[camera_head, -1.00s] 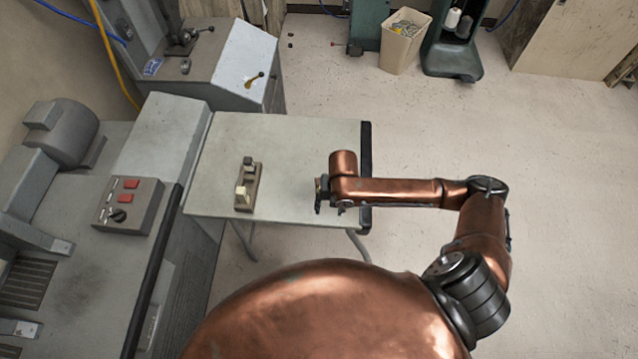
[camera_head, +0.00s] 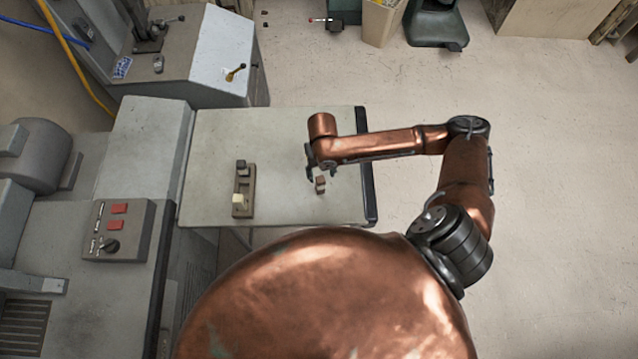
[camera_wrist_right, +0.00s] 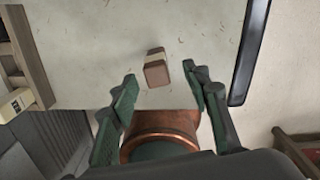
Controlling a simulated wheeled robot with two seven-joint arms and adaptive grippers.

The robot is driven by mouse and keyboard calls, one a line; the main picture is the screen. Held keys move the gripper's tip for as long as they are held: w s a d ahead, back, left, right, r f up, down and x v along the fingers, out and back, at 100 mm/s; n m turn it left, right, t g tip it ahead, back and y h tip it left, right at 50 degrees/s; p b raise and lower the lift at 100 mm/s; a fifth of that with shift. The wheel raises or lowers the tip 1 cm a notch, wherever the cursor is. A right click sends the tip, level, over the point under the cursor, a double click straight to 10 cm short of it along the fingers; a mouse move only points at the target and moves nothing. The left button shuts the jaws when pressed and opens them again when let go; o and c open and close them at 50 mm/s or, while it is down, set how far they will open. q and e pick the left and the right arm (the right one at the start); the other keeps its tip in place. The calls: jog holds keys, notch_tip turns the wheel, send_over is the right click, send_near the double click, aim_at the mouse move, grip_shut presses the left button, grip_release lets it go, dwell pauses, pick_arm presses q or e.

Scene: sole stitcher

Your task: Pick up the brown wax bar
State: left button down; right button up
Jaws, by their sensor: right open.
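The brown wax bar (camera_head: 320,184) is a small brown block with a paler band. It stands on the right part of the pale table (camera_head: 285,140). In the right wrist view the bar (camera_wrist_right: 157,68) lies ahead of and between the open fingers, touching neither. My right gripper (camera_head: 314,166) is open and empty, just beyond the bar in the head view. Its green-padded fingers (camera_wrist_right: 158,80) are spread apart in the wrist view. My left gripper is not in view.
A narrow wooden holder (camera_head: 244,190) with a dark block and a cream block stands on the table to the left. A control box with red buttons (camera_head: 118,230) sits on the grey machine at left. The table between holder and bar is clear. A black edge (camera_head: 367,165) bounds the table at right.

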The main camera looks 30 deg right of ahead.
aim_at(321, 179)
jog(key=f, duration=0.3)
jog(key=shift+s+a+b, duration=0.15)
jog(key=shift+a+b, duration=0.15)
jog(key=shift+b, duration=0.1)
jog(key=shift+f, duration=0.55)
jog(key=c, duration=0.9)
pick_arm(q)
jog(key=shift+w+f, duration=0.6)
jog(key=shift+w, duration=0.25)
pick_arm(e)
grip_shut()
